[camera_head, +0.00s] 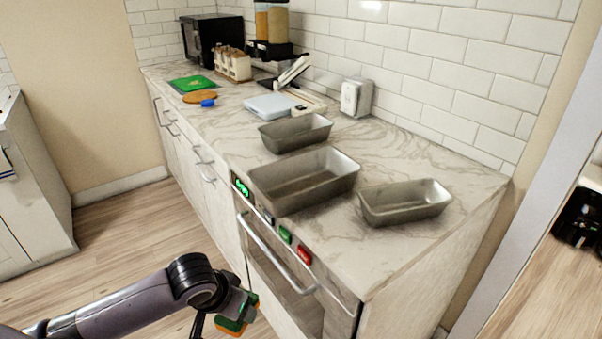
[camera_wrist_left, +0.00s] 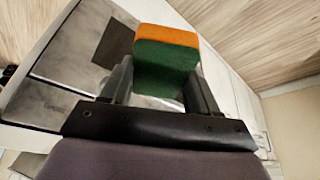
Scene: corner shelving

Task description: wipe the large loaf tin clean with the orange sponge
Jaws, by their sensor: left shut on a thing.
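The large loaf tin (camera_head: 268,190) is grey metal, open at the top and empty. It stands on the marble counter between two smaller loaf tins, one behind it (camera_head: 283,140) and one to its right (camera_head: 400,212). My left gripper (camera_head: 232,308) is low in front of the oven, below the counter top and apart from the tins. It is shut on the orange sponge (camera_head: 236,324), which has a dark green layer. The sponge stands out between the fingers in the left wrist view (camera_wrist_left: 167,66). My right gripper is out of view.
Bare counter (camera_head: 420,160) lies behind the right tin. A white box-like dispenser (camera_head: 356,97), a pale flat box (camera_head: 270,106) and a green board (camera_head: 192,84) stand farther back.

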